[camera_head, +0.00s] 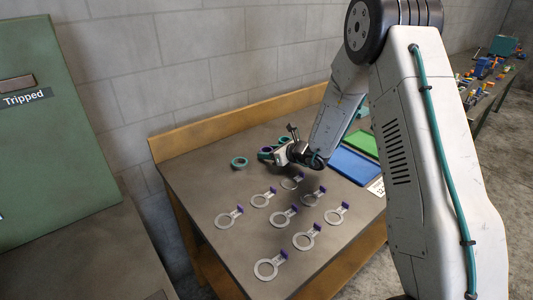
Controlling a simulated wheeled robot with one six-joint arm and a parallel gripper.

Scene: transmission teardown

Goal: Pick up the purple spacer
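A purple ring (265,150), which looks like the purple spacer, is near the back of the workbench, at the left side of my gripper. A teal part shows close against it, and more purple shows beside the gripper. My gripper (276,154) is low over the bench at the end of the arm, right at these rings. The fingers are small and partly hidden, so I cannot tell whether they are open or whether they touch the purple ring. A separate teal ring (240,162) lies to the left.
Several grey ring-shaped holders with purple tabs (284,217) are spread over the middle and front of the bench (200,182). A blue tray (353,165) and a green tray (364,143) are at the right. A wooden backboard (220,125) edges the back. A green cabinet (45,130) stands left.

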